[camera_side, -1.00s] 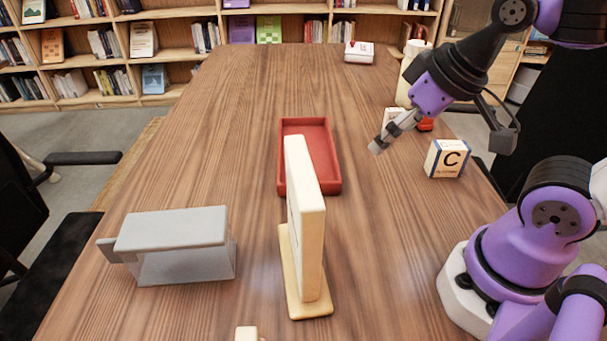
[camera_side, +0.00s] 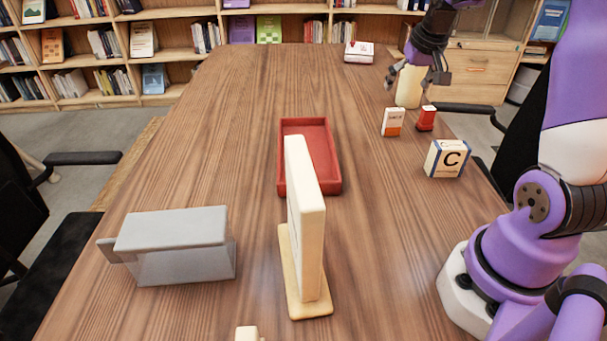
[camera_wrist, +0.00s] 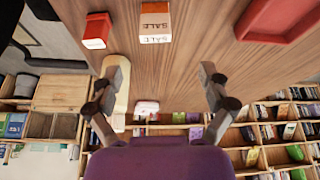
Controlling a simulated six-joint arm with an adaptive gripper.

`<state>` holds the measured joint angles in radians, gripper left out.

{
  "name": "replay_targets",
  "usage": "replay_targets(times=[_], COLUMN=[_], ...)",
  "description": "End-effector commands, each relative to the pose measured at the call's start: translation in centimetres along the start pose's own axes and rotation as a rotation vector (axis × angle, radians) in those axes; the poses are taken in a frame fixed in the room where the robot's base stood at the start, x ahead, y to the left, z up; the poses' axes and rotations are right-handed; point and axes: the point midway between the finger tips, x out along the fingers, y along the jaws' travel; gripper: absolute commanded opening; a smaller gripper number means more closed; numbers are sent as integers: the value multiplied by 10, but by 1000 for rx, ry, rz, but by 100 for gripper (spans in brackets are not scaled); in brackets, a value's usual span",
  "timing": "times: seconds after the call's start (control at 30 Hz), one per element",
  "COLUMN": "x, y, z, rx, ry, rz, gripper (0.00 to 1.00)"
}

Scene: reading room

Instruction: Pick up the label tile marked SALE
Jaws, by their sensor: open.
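The SALE label tile (camera_side: 393,122) is a small white and orange block standing upright on the right part of the table. In the wrist view the tile (camera_wrist: 155,22) is at the top, with SALE on its faces upside down. My gripper (camera_side: 418,77) is open and empty, above the table and beyond the tile in the side view. In the wrist view my gripper's fingers (camera_wrist: 164,68) are spread wide, with the tile past their tips and apart from them.
A small red and white block (camera_side: 427,119) stands close to the tile, and a C block (camera_side: 446,158) nearer. A red tray (camera_side: 335,177), a cream upright panel (camera_side: 308,215) and a grey holder (camera_side: 178,230) stand left. A white box (camera_side: 359,52) is far back.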

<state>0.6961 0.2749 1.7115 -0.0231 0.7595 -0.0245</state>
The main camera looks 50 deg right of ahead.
Motion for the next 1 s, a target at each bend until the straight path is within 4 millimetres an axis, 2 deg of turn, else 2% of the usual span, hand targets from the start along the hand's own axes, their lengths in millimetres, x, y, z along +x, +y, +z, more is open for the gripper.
replay_targets(times=[0.13, 0.3, 0.53, 0.7, 0.8, 1.0], x=[21, 48, 71, 98, 108, 110], y=[9, 8, 8, 7, 7, 7], z=[-2, -3, -3, -4, -4, -4], rx=[19, 17, 16, 17, 17, 17], ry=[-7, -5, -7, -6, -5, -2], rz=[7, 7, 7, 7, 6, 6], gripper=[90, 90, 90, 90, 90, 90])
